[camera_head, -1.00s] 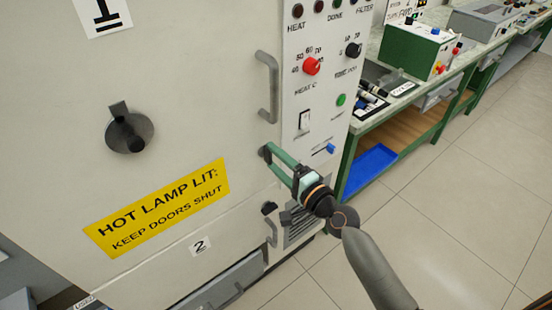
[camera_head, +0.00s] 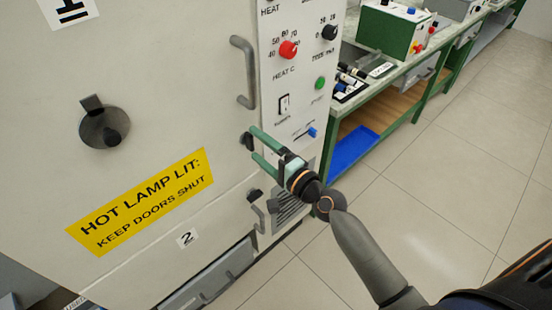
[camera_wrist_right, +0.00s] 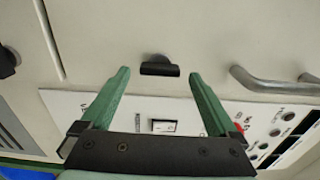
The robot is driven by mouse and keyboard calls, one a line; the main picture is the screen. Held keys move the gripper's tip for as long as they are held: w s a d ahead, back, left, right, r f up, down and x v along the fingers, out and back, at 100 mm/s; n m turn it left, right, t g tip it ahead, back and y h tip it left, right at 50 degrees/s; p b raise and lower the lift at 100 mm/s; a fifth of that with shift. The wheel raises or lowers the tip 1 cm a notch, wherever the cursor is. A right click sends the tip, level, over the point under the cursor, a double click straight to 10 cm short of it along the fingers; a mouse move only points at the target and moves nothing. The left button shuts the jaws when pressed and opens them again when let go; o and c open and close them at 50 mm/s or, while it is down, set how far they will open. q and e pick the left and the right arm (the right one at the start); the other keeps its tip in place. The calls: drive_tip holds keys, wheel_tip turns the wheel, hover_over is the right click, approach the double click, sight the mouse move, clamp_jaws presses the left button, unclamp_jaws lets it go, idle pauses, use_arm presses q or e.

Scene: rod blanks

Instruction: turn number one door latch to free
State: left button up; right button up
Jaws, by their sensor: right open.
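The number one door (camera_head: 160,60) is pale and shut, with a "1" label (camera_head: 68,9) at the top left. A small dark latch (camera_head: 247,141) sits at its right edge, below the bar handle. In the right wrist view the latch (camera_wrist_right: 159,68) is a short black bar lying crosswise. My right gripper (camera_head: 253,144) has two green fingers. It is open, its tips just right of the latch. In the right wrist view the gripper (camera_wrist_right: 159,73) shows its fingers either side of the latch, with clear gaps and nothing held. My left gripper is out of view.
A grey bar handle (camera_head: 243,72) stands above the latch. The number two door has a similar dark latch (camera_head: 254,195) and handle (camera_head: 259,217) below. A control panel (camera_head: 285,75) with knobs lies to the right. A round vent (camera_head: 105,124) is on the door. The floor at right is clear.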

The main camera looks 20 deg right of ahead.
drive_tip(key=b+v, duration=0.2)
drive_tip(key=v, duration=0.9)
drive_tip(key=shift+s, duration=0.4)
drive_tip(key=shift+d, duration=0.1)
drive_tip(key=s+a+f+n+g+h+p, duration=0.1)
drive_tip(key=s+f+n+g, duration=0.1)
drive_tip(key=s+f+n, duration=0.2)
drive_tip(key=s+a+f+n+g+h+p, duration=0.1)
drive_tip(key=s+f+n+g, duration=0.2)
drive_tip(key=f, duration=0.7)
drive_tip(key=s+a+f+n+g+h+p, duration=0.1)
drive_tip(key=s+f+n+g, duration=0.1)
drive_tip(key=s+f+n, duration=0.4)
drive_tip(key=f+n, duration=0.1)
drive_tip(key=n, duration=0.2)
drive_tip(key=shift+s+a+f+g+h, duration=0.2)
drive_tip(key=shift+a+f+g+h, duration=0.1)
drive_tip(key=shift+a+f+h, duration=0.1)
